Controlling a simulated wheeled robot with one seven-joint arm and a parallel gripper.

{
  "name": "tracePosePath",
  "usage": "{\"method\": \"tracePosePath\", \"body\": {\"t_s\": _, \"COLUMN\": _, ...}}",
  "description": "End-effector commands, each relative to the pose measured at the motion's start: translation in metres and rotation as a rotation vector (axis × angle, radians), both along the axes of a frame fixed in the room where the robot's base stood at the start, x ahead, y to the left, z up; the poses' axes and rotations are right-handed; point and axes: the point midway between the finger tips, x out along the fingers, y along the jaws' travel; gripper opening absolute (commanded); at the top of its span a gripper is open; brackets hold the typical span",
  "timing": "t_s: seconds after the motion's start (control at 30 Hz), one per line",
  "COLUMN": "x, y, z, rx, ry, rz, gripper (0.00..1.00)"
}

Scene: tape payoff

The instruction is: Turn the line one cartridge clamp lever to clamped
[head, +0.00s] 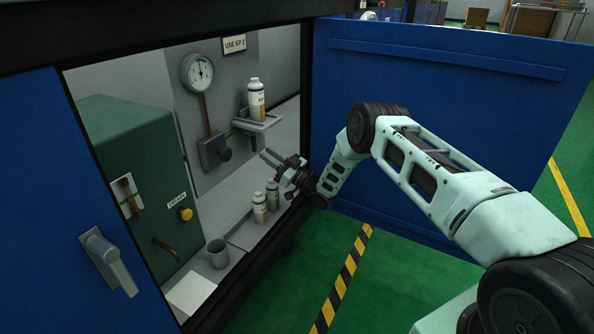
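My gripper (267,154) reaches into the open cabinet from the right. Its two dark fingers look a little apart with nothing visible between them. A grey block with a dark round knob (225,154) is on the back panel, left of the fingertips and apart from them. A copper pipe joins it to the gauge above. A white bottle with a blue label (256,99) stands upright on a grey bracket (262,124), above my gripper. No part is clearly marked as the line one clamp lever, so I cannot tell which one it is or its position.
A round gauge (198,72) and a "USE EP 2" sign (235,44) are on the back panel. A green box (133,160) with a yellow knob (186,214) stands left. Two small bottles (260,208) and a grey cup (217,254) stand below. A blue door (440,110) is behind my arm.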

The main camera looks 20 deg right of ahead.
Motion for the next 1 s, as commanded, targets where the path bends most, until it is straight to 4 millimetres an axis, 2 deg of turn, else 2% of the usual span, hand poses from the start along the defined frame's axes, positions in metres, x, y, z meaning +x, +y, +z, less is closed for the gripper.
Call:
{"method": "tracePosePath", "body": {"t_s": 0.3, "x": -0.057, "y": -0.043, "z": -0.026, "rx": 0.0, "ry": 0.005, "rz": -0.002, "gripper": 0.24}}
{"method": "tracePosePath", "body": {"t_s": 0.5, "x": -0.084, "y": -0.062, "z": -0.042, "rx": 0.0, "ry": 0.004, "rz": -0.001, "gripper": 0.24}}
{"method": "tracePosePath", "body": {"t_s": 0.7, "x": -0.097, "y": -0.072, "z": -0.049, "rx": -0.001, "ry": 0.002, "rz": 0.0, "gripper": 0.24}}
{"method": "tracePosePath", "body": {"t_s": 1.0, "x": -0.099, "y": -0.073, "z": -0.051, "rx": -0.001, "ry": 0.0, "rz": 0.0, "gripper": 0.24}}
